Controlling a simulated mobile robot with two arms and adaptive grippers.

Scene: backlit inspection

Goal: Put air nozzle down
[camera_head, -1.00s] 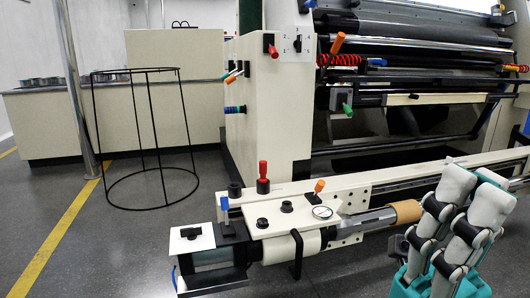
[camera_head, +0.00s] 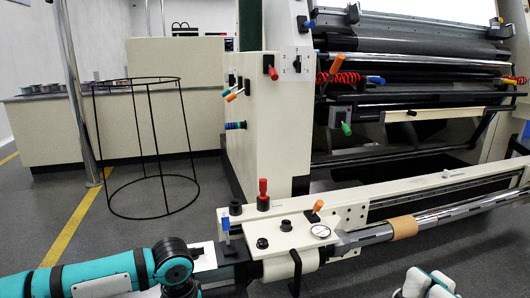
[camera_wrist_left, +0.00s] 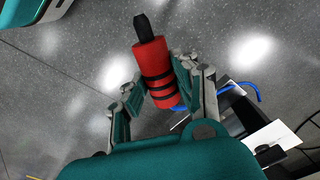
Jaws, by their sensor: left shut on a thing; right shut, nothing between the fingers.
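The air nozzle (camera_wrist_left: 152,62) is a red cylinder with black bands and a black tip, seen in the left wrist view. My left gripper (camera_wrist_left: 160,88) is shut around it, one finger on each side. The nozzle is held over the grey speckled floor, tip pointing away from the palm. In the head view my left arm comes in at the bottom left, but its fingers and the nozzle do not show there. My right gripper (camera_head: 430,284) is at the bottom edge, only its pale fingertips showing, with nothing seen between them.
A long beige machine rail (camera_head: 390,195) with a gauge (camera_head: 321,231) and a shaft bearing a brown core (camera_head: 403,228) lies ahead. A black wire stand (camera_head: 150,150) is on the floor at left. A blue hose (camera_wrist_left: 243,88) shows beside the left gripper.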

